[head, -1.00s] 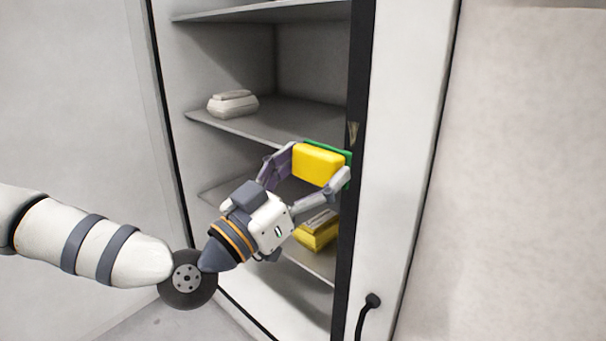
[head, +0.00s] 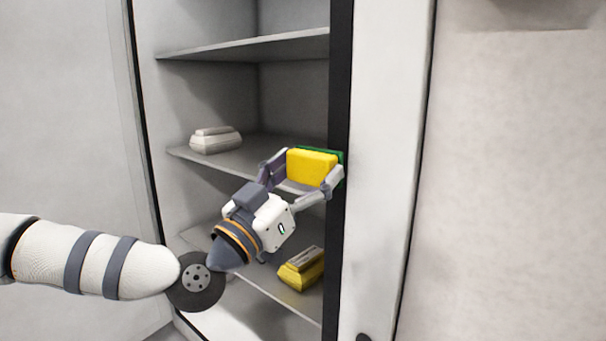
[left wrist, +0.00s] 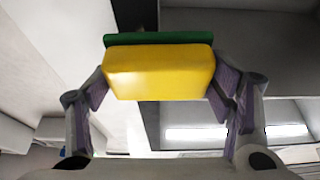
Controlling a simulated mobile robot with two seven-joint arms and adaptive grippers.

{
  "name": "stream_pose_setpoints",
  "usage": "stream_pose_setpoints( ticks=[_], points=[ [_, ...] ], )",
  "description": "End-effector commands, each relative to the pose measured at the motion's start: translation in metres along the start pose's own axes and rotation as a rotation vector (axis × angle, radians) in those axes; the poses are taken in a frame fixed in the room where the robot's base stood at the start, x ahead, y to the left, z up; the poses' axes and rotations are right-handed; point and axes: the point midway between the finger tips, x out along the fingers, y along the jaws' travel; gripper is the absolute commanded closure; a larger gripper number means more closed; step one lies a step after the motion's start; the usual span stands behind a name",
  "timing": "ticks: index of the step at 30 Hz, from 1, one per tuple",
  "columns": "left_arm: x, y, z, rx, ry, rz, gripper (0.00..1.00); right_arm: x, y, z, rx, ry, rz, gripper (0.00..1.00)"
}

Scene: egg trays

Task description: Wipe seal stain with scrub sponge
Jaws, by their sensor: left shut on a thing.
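The scrub sponge (head: 311,167) is a yellow block with a green scouring layer. My left gripper (head: 301,177) is shut on it, one finger at each end, and holds it up in front of the cabinet's black edge seal (head: 339,60). In the left wrist view the sponge (left wrist: 160,72) sits between both fingers, with its green side away from the palm. Whether the green side touches the seal is hard to tell. The stain does not show clearly now; the sponge and gripper cover part of the seal. My right gripper is not in view.
The open cabinet has several shelves. A pale egg tray (head: 216,142) sits on the middle shelf (head: 255,150), and a yellow egg tray (head: 302,270) on the lower shelf (head: 262,281). The white cabinet side (head: 385,160) and a plain wall (head: 515,170) lie to the right.

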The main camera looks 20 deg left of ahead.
Motion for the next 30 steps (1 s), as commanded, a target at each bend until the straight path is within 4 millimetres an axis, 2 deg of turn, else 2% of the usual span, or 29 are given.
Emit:
stream_pose_setpoints(
  ticks=[30],
  points=[
    [0.013, 0.001, 0.006, 0.0, 0.0, 0.001, 0.48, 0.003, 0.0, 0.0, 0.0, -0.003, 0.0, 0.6]
  ],
)
